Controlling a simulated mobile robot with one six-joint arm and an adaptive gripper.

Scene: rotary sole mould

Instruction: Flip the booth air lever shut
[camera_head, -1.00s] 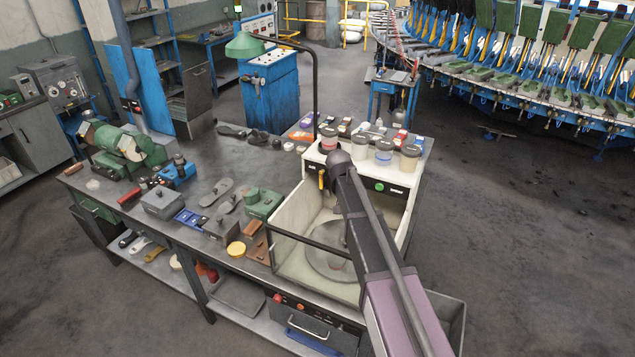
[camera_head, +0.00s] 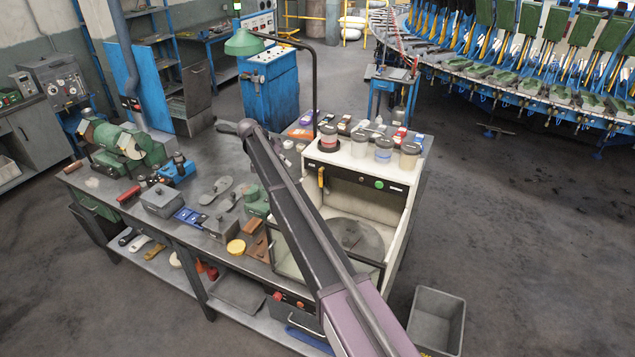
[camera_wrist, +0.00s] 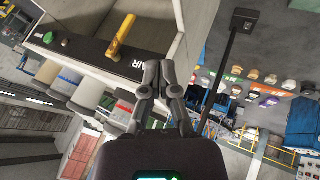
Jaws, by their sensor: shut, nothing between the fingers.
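The yellow booth air lever (camera_head: 321,178) sits on the black strip at the front of the white booth (camera_head: 400,215), near its left end. In the head view it stands roughly upright. The wrist view shows the lever (camera_wrist: 122,38) close up, lying across the strip beside the "AIR" label (camera_wrist: 136,65). My gripper (camera_wrist: 160,72) is shut and empty, a short way from the lever and apart from it in the picture. In the head view my arm crosses the booth's left side, and my gripper cannot be made out there.
Several jars (camera_head: 359,145) stand on top of the booth. A green button (camera_head: 379,185) is on the same strip. A green lamp (camera_head: 244,43) on a dark post rises behind the booth's left side. Tools and soles crowd the bench. A grey bin (camera_head: 437,315) stands on the floor.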

